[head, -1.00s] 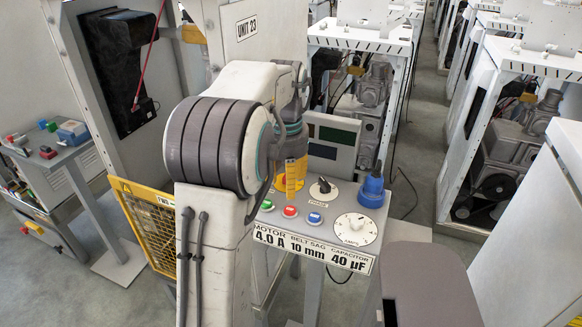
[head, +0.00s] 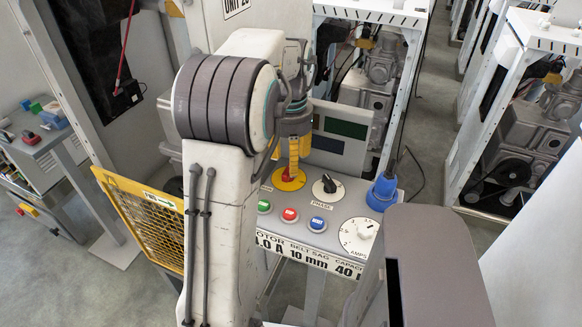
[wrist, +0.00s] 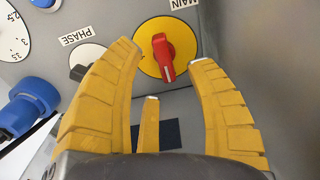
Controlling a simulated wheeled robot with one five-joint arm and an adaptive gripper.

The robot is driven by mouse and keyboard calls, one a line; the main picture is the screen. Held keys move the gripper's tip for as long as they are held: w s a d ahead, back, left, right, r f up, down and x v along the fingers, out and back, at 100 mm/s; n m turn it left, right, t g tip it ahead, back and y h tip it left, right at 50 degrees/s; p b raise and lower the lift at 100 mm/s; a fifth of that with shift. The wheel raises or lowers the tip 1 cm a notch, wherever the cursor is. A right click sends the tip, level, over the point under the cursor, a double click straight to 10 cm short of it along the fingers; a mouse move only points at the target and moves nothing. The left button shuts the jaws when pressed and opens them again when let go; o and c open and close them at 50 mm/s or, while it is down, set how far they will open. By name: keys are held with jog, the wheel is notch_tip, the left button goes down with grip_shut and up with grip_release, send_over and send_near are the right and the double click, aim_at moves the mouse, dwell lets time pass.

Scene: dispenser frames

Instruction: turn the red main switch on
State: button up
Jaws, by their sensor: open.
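The red main switch (wrist: 163,57) is a red handle on a round yellow plate (wrist: 180,31), under a label reading MAIN in the wrist view. Its handle points down and slightly right in that view. In the head view the switch (head: 287,176) sits on the grey sloping panel (head: 345,205), partly hidden by my fingers. My gripper (wrist: 164,62) is open, its yellow fingers on both sides of the switch in the wrist view. I cannot tell whether a finger touches it. The gripper also shows in the head view (head: 299,152).
A black PHASE knob (head: 328,184) is just right of the switch. Green (head: 264,206), red (head: 289,214) and blue (head: 318,223) buttons are in front. A white AMPS dial (head: 358,234) and a blue plug (head: 382,193) are at the right. A yellow mesh guard (head: 148,220) stands left.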

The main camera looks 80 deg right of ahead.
jog(key=shift+f, duration=1.75)
jog(key=shift+o, duration=0.2)
grip_shut()
